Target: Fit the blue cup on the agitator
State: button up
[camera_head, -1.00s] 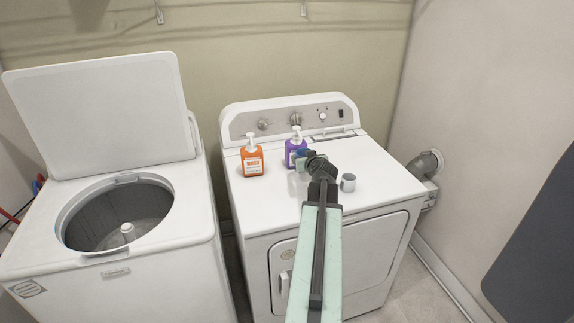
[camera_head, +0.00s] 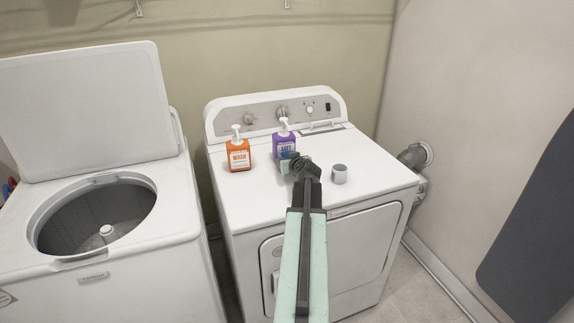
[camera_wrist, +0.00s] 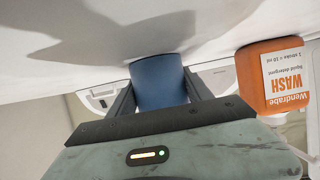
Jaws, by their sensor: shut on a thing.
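My gripper (camera_wrist: 160,95) is shut on the blue cup (camera_wrist: 158,80), with one finger on each side of it in the wrist view. In the head view my gripper (camera_head: 291,163) is over the dryer top, close in front of the purple bottle, and the cup is mostly hidden there. Whether the cup touches the dryer top is unclear. The agitator (camera_head: 106,231) is a pale post inside the open washer tub (camera_head: 75,225) on the left, well away from my gripper.
An orange bottle (camera_head: 238,154) and a purple bottle (camera_head: 284,142) stand on the dryer (camera_head: 250,200). The orange bottle also shows beside my gripper in the wrist view (camera_wrist: 260,85). A grey-white cup (camera_head: 339,175) stands right of my arm. The washer lid (camera_head: 85,110) is raised.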

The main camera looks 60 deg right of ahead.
jog(key=shift+s+r, duration=0.15)
jog(key=shift+s, duration=0.05)
jog(key=shift+w+f+b, duration=0.1)
jog(key=shift+f+b, duration=0.2)
jog(key=shift+f, duration=0.05)
jog(key=o, duration=1.5)
jog(key=shift+r, duration=0.1)
jog(key=p+v, duration=0.1)
jog(key=v, duration=0.1)
jog(key=p+v, duration=0.1)
jog(key=v, duration=0.2)
jog(key=p+v, duration=0.1)
jog(key=v, duration=0.2)
jog(key=shift+d+r+p, duration=0.25)
jog(key=shift+p, duration=0.15)
